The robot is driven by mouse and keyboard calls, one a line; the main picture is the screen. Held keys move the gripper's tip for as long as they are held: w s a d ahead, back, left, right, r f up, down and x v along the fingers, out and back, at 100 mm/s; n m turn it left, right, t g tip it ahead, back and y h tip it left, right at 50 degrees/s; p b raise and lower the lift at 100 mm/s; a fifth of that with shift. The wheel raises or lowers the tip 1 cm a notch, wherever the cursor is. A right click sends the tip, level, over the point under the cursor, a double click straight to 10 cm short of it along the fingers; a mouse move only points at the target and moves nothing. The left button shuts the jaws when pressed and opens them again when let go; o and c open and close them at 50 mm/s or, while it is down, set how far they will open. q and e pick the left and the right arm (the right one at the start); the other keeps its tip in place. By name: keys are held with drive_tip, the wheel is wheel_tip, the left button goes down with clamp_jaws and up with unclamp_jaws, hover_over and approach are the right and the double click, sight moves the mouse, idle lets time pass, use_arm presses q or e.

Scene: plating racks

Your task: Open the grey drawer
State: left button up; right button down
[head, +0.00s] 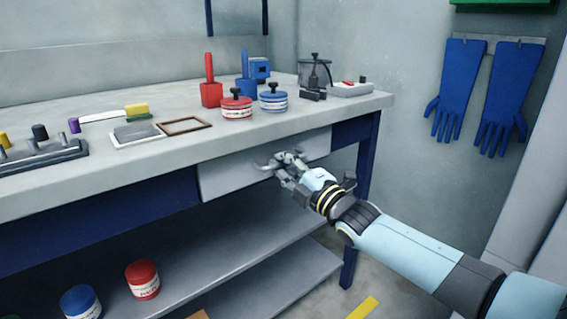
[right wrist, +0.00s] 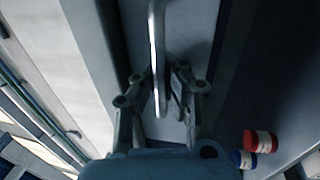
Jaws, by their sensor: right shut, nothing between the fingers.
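The grey drawer (head: 228,176) sits under the workbench top in the head view, its front looking about flush with the blue frame. Its bar handle (head: 262,166) is partly hidden by my right gripper (head: 280,163). That gripper is shut with nothing held, its fingertips at the handle. In the right wrist view, the handle (right wrist: 157,50) runs down in front of the fingertips (right wrist: 160,82), and the drawer front (right wrist: 190,35) lies behind it. I cannot tell whether the fingers touch the handle. My left gripper is not in view.
The workbench top (head: 330,108) carries red and blue pots, tools and a wooden frame (head: 185,126). Red (head: 142,279) and blue (head: 80,301) cans stand on the shelf below. A blue table leg (head: 366,165) is right of the drawer. Blue gloves (head: 455,85) hang on the wall.

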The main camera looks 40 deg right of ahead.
drive_tip(key=shift+s, duration=0.1)
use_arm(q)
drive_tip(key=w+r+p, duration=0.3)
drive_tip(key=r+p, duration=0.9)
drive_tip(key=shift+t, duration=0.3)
use_arm(e)
drive_tip(key=r+v, duration=0.2)
drive_tip(key=v, duration=0.9)
drive_tip(key=s+r+v, duration=0.1)
drive_tip(key=r+v, duration=0.1)
drive_tip(key=v, duration=0.9)
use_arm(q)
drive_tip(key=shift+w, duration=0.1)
use_arm(e)
drive_tip(key=c, duration=2.1)
unclamp_jaws()
drive_tip(key=shift+w+a, duration=0.1)
drive_tip(key=o, duration=0.7)
drive_tip(key=shift+r, duration=0.1)
drive_tip(key=v, duration=1.2)
drive_tip(key=shift+r, duration=0.1)
